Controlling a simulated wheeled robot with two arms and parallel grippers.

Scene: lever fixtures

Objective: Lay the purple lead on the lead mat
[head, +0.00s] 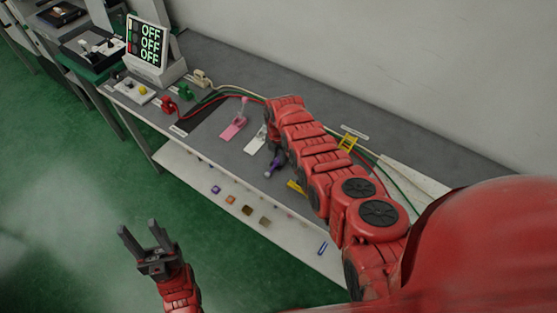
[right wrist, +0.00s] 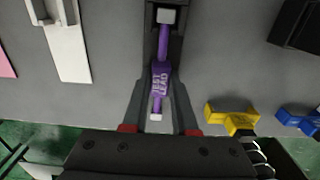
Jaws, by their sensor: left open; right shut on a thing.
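The purple lead (right wrist: 160,78) runs lengthwise between the fingers of my right gripper (right wrist: 163,35) in the right wrist view. It has pale ends and white lettering that seems to read "TEST LEAD". In the head view the purple lead (head: 275,163) shows beside my right arm, over the front part of the bench; that arm hides most of the right gripper. A dark flat patch (head: 192,119) on the bench, left of the pink lever plate, may be the lead mat; I cannot read its label. My left gripper (head: 138,231) is open and empty, over the green floor in front of the bench.
A pink lever plate (head: 232,131) and a white lever plate (head: 256,140) stand mid-bench. A display reading OFF (head: 150,40) stands at the left end. Red and green connectors (head: 169,104) sit near it. Yellow (right wrist: 232,115) and blue pieces (right wrist: 296,118) lie right of the gripper.

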